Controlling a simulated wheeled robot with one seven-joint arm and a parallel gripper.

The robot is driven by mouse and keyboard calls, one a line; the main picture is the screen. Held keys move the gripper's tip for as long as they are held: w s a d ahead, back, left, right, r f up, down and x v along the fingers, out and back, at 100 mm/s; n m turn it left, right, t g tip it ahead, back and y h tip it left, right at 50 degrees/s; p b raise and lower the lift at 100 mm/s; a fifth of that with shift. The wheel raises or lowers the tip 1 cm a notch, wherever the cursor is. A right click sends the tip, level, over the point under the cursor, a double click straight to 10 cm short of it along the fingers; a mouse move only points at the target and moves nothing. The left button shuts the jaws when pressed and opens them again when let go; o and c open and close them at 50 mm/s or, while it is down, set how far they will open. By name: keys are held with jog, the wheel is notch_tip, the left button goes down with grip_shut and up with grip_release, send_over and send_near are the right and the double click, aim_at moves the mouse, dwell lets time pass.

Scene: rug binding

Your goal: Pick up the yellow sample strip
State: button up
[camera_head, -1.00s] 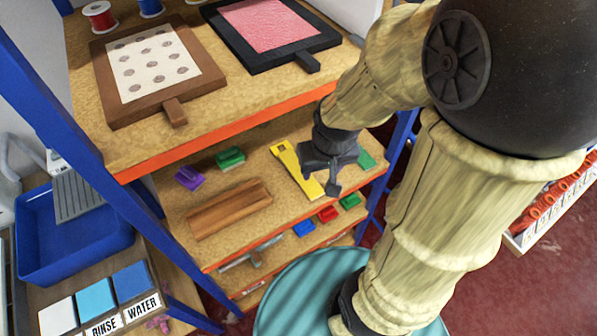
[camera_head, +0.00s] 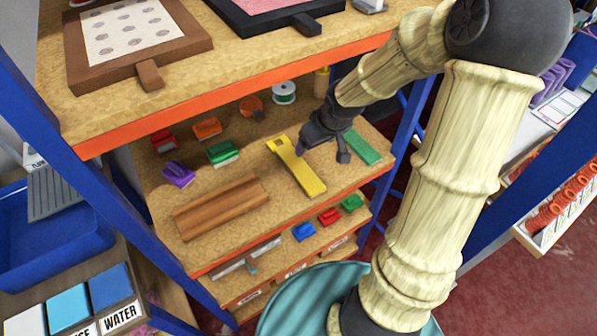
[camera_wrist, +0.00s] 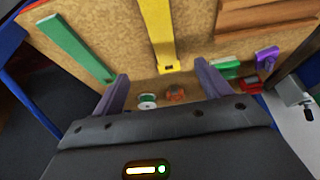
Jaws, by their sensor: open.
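The yellow sample strip (camera_head: 297,168) lies flat on the middle shelf, and its end with a dark hole points to the back. In the wrist view the yellow strip (camera_wrist: 158,34) runs down from the top edge, with its holed end towards the space between my fingers. My gripper (camera_head: 322,150) is over the shelf, just right of the strip's far half. In the wrist view my gripper (camera_wrist: 160,80) has its two fingers wide apart with nothing between them. I cannot tell its exact height above the shelf.
A green strip (camera_head: 361,147) lies right of my gripper. A brown wooden block (camera_head: 221,207) and purple (camera_head: 178,174) and green (camera_head: 222,153) clips lie to the left. Spools (camera_head: 284,92) stand behind. The upper shelf's orange edge (camera_head: 236,93) overhangs the back of this shelf.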

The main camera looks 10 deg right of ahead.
jog(key=b, duration=0.4)
send_over(300, 169)
jog(key=s+d, duration=0.1)
jog(key=s, duration=0.1)
notch_tip(300, 169, down, 11)
jog(key=shift+w+f, duration=0.15)
jog(key=shift+d, duration=0.1)
jog(key=shift+f, duration=0.5)
jog(key=x, duration=0.4)
jog(key=shift+f+b, duration=0.15)
jog(key=shift+b, duration=0.15)
jog(key=c, duration=1.1)
